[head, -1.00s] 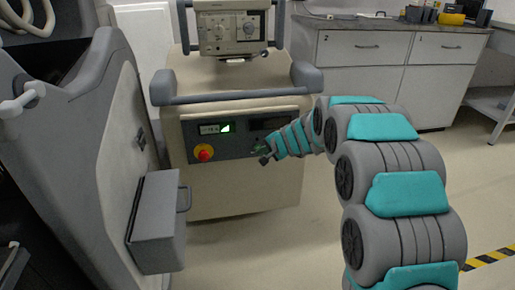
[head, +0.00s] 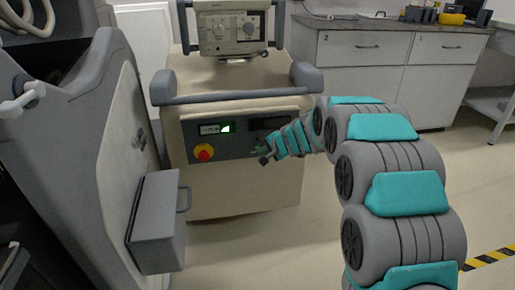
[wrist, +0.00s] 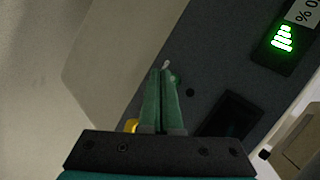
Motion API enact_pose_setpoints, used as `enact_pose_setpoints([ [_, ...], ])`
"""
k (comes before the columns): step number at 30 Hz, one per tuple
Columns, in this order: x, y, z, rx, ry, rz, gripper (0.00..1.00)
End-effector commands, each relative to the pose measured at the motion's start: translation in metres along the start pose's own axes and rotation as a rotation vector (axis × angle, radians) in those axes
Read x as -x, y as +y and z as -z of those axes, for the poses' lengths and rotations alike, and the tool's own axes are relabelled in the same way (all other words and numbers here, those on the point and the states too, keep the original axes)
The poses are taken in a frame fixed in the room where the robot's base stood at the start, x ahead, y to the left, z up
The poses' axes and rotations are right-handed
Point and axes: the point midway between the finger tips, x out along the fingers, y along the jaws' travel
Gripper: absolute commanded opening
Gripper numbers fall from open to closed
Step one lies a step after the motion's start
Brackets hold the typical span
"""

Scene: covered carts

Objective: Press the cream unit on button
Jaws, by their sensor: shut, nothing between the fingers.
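The cream unit (head: 240,190) is a wheeled cart with a dark control panel (head: 228,150) on its front. My gripper (head: 261,156) is at the right part of this panel, partly hidden by its own wrist. In the wrist view my gripper's green fingers (wrist: 162,75) are shut and empty, pointing at the dark panel. A small round green button (wrist: 176,79) shows just behind the fingertips, partly covered by them. A small pale piece (wrist: 166,64) shows at the tips. I cannot tell whether the fingers touch the button.
A red knob on yellow (head: 204,152) and a lit green display (head: 215,128) are on the panel's left. The display also shows in the wrist view (wrist: 283,38). A grey unit with a box (head: 155,220) stands close left. Cabinets (head: 385,70) stand behind right.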

Motion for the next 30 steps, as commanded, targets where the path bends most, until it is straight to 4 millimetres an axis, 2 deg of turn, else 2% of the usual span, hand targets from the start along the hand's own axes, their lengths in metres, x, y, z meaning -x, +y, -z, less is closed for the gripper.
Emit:
enact_pose_setpoints([
  [30,-0.0078,-0.0065,0.0058,0.000,0.000,0.000,0.00],
])
